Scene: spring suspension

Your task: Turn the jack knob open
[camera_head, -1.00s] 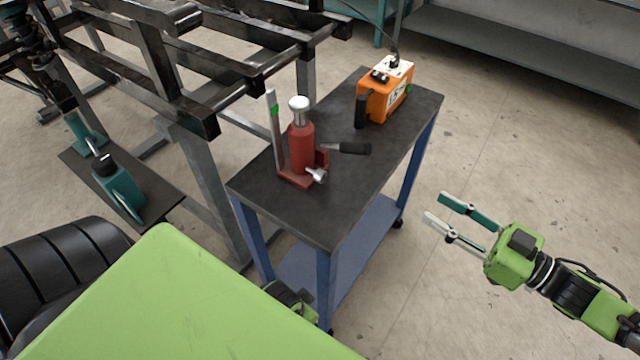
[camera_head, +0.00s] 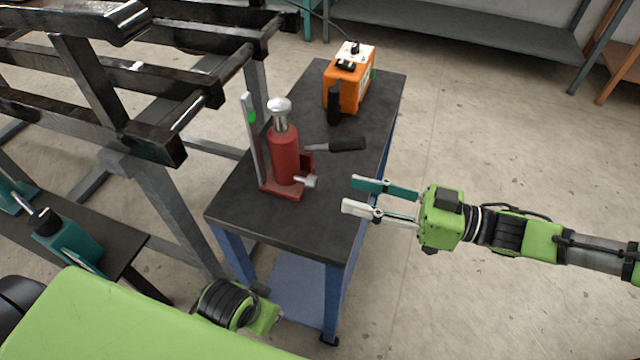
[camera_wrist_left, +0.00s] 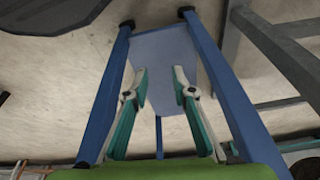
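The red bottle jack (camera_head: 283,155) stands upright on the dark top of a blue cart (camera_head: 290,222). Its small silver knob (camera_head: 307,181) sticks out low on the side facing front right. A black-handled lever (camera_head: 345,144) points right from the jack. My right gripper (camera_head: 355,196) is open and empty at the cart's right edge, right of the knob and apart from it. My left gripper shows in the left wrist view (camera_wrist_left: 160,80), open and empty, with the cart's blue legs and lower shelf beyond it. In the head view its fingers are hidden; only part of my left arm shows.
An orange box (camera_head: 350,85) with a black handle stands at the cart's far end. A black metal frame (camera_head: 170,150) stands close along the cart's left side. A teal tool (camera_head: 70,240) lies on a dark board at left. The floor right of the cart is clear.

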